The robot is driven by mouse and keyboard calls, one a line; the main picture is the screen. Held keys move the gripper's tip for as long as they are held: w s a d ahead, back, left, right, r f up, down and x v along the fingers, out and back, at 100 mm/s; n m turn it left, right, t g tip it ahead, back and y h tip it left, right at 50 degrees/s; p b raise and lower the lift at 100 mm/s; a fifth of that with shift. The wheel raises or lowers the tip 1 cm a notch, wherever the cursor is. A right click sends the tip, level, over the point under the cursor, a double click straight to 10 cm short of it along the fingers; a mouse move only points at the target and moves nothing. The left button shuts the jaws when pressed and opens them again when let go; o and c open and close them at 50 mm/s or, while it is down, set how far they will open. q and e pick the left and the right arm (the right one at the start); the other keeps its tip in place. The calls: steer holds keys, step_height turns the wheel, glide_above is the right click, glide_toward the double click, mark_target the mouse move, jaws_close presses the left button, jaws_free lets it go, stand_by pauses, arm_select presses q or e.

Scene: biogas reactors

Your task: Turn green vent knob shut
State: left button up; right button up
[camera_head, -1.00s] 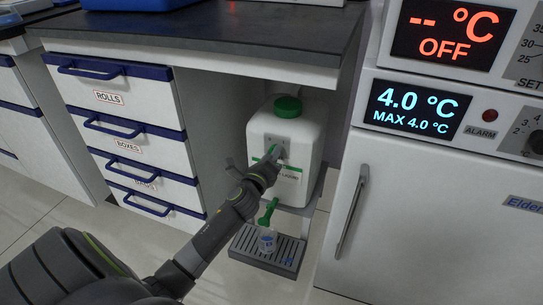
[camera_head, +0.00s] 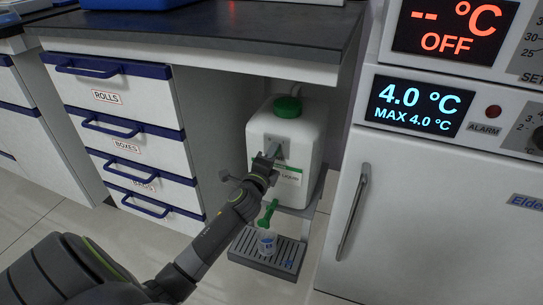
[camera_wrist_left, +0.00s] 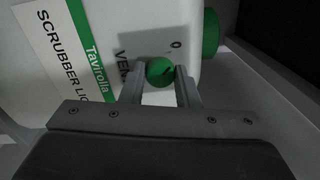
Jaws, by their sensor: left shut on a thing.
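The white canister (camera_head: 308,125) stands on a low shelf under the counter, with a green cap (camera_head: 288,106) on top. My left gripper (camera_head: 270,161) is at the canister's front face and hides the vent knob in the head view. In the left wrist view the round green vent knob (camera_wrist_left: 160,71) sits between the two fingers of my left gripper (camera_wrist_left: 161,76), below lettering starting "VEN". The fingers are shut on it. The "Tavirolla" scrubber liquid label (camera_wrist_left: 82,45) shows at the left of that view. My right gripper is not in view.
A green tap (camera_head: 268,212) hangs below the canister, above a clear cup (camera_head: 267,242) on a slatted drip tray (camera_head: 245,252). Drawers (camera_head: 120,105) stand to the left, a white fridge (camera_head: 410,220) to the right. The counter (camera_head: 200,35) overhangs the canister.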

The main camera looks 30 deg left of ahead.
arm_select(q)
steer(key=shift+f, duration=0.1)
steer(key=o, duration=1)
steer(key=shift+c, duration=0.2)
steer(key=r+p+v, duration=0.1)
steer(key=p+v, duration=0.1)
steer(key=v, duration=1.5)
steer(key=shift+s+f, duration=0.25)
steer(key=shift+f, duration=0.1)
steer(key=shift+d, duration=0.2)
